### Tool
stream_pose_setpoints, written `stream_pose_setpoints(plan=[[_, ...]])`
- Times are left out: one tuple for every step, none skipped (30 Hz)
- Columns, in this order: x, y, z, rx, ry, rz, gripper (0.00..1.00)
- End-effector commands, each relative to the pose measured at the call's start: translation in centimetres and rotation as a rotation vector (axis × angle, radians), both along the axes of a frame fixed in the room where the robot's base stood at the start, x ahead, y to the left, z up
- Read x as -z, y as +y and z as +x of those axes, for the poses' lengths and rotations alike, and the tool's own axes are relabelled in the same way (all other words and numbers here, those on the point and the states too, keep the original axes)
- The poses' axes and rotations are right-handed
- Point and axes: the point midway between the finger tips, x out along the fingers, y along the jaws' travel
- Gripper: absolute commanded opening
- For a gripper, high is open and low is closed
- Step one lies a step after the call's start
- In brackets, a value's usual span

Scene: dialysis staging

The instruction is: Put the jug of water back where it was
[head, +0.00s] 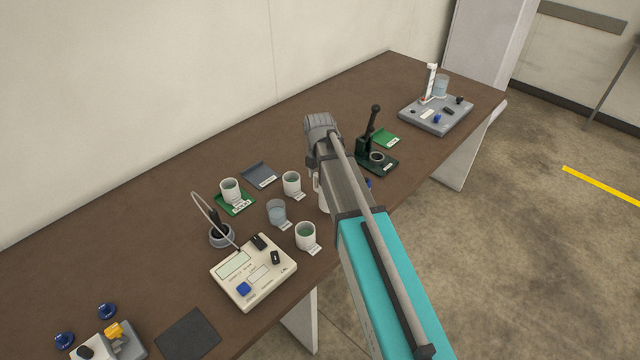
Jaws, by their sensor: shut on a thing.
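My gripper (321,128) is at the end of my arm, over the middle of the table, and its fingertips are hidden from this view. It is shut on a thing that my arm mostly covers. A white jug (322,197) shows only as a pale strip with a handle at the left edge of my arm. I take this to be the jug of water in my grip. I cannot tell whether its base touches the table, and its contents are hidden.
White cups (230,190), (292,184), (306,236) and a clear beaker (277,211) stand left of my arm, near a beige meter (253,272). A green press (376,160) stands close right. A grey station (436,116) is at the far right. The back middle is clear.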

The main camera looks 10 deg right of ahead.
Motion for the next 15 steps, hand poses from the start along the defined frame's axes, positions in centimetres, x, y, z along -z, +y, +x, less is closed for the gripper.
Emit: stream_pose_setpoints(plan=[[0.3,0.0,0.2,0.0,0.0,0.0,0.0],[0.5,-0.1,0.3,0.0,0.0,0.0,0.0],[0.8,-0.1,0.5,0.0,0.0,0.0,0.0],[1.0,-0.1,0.7,0.0,0.0,0.0,0.0],[1.2,-0.2,0.9,0.0,0.0,0.0,0.0],[1.6,-0.2,0.8,0.0,0.0,0.0,0.0],[1.8,-0.2,0.7,0.0,0.0,0.0,0.0],[2.1,-0.2,0.7,0.0,0.0,0.0,0.0],[2.5,-0.2,0.7,0.0,0.0,0.0,0.0],[2.7,-0.2,0.7,0.0,0.0,0.0,0.0],[2.9,-0.1,0.7,0.0,0.0,0.0,0.0],[3.2,-0.2,0.7,0.0,0.0,0.0,0.0],[3.4,-0.1,0.7,0.0,0.0,0.0,0.0],[3.5,-0.2,0.7,-0.001,0.0,0.0,0.0],[3.7,-0.1,0.7,-0.001,0.0,0.0,0.0]])
